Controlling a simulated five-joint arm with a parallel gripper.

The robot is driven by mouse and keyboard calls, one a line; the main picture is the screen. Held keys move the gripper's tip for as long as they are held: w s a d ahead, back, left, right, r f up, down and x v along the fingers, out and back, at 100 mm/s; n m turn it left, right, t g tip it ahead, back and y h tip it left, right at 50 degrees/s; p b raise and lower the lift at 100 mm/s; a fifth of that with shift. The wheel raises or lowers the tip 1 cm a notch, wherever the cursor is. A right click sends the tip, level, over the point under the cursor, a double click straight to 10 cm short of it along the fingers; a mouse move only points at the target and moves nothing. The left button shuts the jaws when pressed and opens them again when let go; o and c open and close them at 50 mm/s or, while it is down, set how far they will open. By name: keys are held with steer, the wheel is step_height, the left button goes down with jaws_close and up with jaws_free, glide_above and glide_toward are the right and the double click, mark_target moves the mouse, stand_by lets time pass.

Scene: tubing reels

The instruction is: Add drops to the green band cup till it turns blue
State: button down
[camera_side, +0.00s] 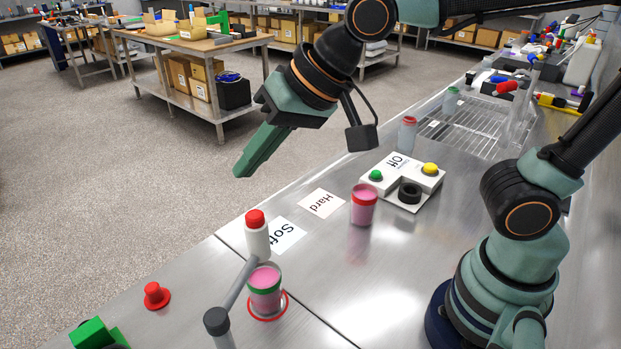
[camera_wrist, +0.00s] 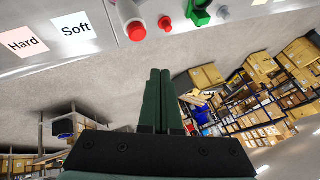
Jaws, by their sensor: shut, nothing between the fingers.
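The green band cup (camera_side: 265,289) holds pink liquid and stands inside a red ring on the steel bench in the side view. A white bottle with a red cap (camera_side: 257,238) is upright just behind or above the cup; I cannot tell whether it touches it. A grey rod (camera_side: 238,285) slants from a dark-capped post (camera_side: 217,322) to the bottle's base. In the wrist view, the bottle (camera_wrist: 130,14) shows at the top edge; the cup cannot be made out there. My gripper (camera_side: 239,175) is shut and empty, in the air above and beyond the bottle; its fingers (camera_wrist: 157,72) meet in the wrist view.
A pink-filled red band cup (camera_side: 363,208) stands near a white control box (camera_side: 418,177) reading "Off". "Soft" (camera_side: 284,236) and "Hard" (camera_side: 321,203) cards lie flat. A red knob (camera_side: 156,296) and green block (camera_side: 93,334) sit at the front left, near the bench edge.

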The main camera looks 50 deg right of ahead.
mark_target(259, 217)
stand_by(0.5)
step_height(259, 217, up, 4)
steer(key=shift+d+f, duration=0.1)
stand_by(0.4)
steer(key=shift+f, duration=4.4)
steer(key=shift+f, duration=0.1)
steer(key=shift+f, duration=0.35)
